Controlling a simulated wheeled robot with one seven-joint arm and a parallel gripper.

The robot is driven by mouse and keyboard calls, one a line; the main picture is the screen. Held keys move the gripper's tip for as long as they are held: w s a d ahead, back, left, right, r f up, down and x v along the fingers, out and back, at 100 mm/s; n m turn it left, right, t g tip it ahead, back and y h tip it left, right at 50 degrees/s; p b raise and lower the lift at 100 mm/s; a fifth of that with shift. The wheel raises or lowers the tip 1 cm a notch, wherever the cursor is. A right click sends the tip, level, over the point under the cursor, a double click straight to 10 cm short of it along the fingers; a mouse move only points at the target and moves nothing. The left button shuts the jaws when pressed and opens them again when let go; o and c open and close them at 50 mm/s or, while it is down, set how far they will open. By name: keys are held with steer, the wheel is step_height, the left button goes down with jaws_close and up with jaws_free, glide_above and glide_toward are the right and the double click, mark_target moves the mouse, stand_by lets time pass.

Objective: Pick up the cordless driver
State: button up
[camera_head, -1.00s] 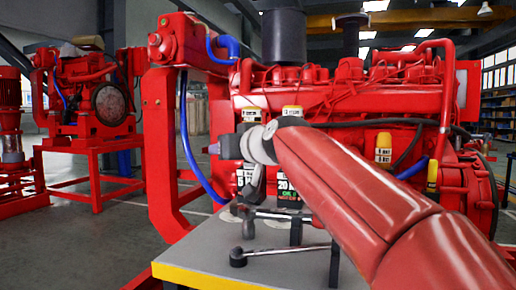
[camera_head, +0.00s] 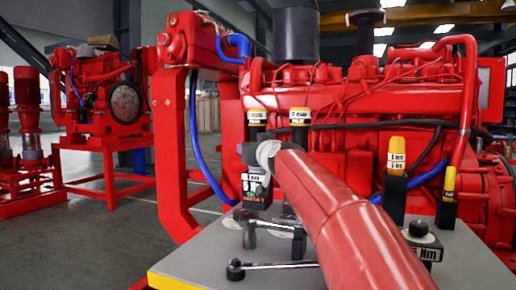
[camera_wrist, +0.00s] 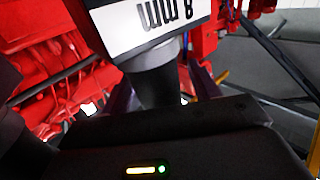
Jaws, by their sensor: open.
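A black block with a white label and small green and red marks (camera_head: 254,190) stands on the grey tabletop, just below the end of my arm; it may be the cordless driver's battery, but I cannot tell. In the head view my wrist and arm hide the gripper. In the wrist view my gripper (camera_wrist: 160,92) is open, its dark fingers on either side of a dark grey cylindrical part (camera_wrist: 155,80). That part joins a larger body with a white label (camera_wrist: 150,22) reading about "8 mm", upside down. I cannot tell whether the fingers touch it.
The grey table (camera_head: 205,250) has a yellow front edge. A ratchet-like tool (camera_head: 270,266) lies on it. A large red engine (camera_head: 340,100) stands close behind.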

steer(key=c, duration=1.3)
steer(key=shift+r, duration=0.15)
jaws_close()
steer(key=shift+r, duration=0.1)
step_height(320, 180, up, 20)
steer(key=p, duration=1.1)
steer(key=o, duration=0.6)
jaws_free()
jaws_close()
